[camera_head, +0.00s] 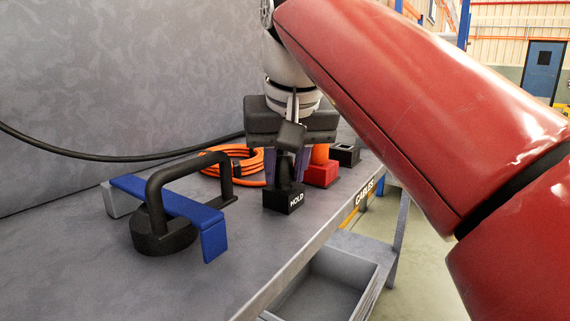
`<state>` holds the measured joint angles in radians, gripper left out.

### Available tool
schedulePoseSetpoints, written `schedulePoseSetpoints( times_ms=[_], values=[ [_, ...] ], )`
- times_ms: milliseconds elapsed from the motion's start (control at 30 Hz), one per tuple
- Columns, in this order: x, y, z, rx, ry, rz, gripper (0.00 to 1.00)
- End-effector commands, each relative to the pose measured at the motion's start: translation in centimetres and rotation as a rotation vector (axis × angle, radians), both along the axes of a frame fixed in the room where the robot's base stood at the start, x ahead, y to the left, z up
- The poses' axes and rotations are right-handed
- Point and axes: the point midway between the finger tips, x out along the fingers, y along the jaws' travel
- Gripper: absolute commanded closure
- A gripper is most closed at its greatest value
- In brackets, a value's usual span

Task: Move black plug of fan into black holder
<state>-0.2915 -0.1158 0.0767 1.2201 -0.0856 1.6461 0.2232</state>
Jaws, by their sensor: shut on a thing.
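The black holder (283,200), a small block lettered "HOLD", stands on the grey bench near its front edge. My gripper (286,168) points down directly over it, fingers close together. It is shut on a dark upright piece, which looks like the black plug (285,170). The plug's lower end meets the top of the holder in this view; I cannot tell whether it is seated inside or just above or in front. The gripper body and fingers hide part of the plug. The fan itself is not clearly visible.
An orange plug (320,154) stands in a red block (321,174) just right, with a black socket box (346,155) behind. An orange cable coil (221,161), black cable (100,157) and black-handled tool with blue bar (166,237) lie left. A grey drawer (325,285) is below.

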Motion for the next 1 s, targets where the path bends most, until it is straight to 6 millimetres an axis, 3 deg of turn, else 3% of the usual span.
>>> schedulePoseSetpoints(
  times_ms=[33, 1000],
  values=[
    [0.0, 0.0, -0.8, -0.006, 0.020, 0.000, 1.00],
    [0.1, 0.1, -2.0, -0.006, 0.025, 0.000, 1.00]
  ],
)
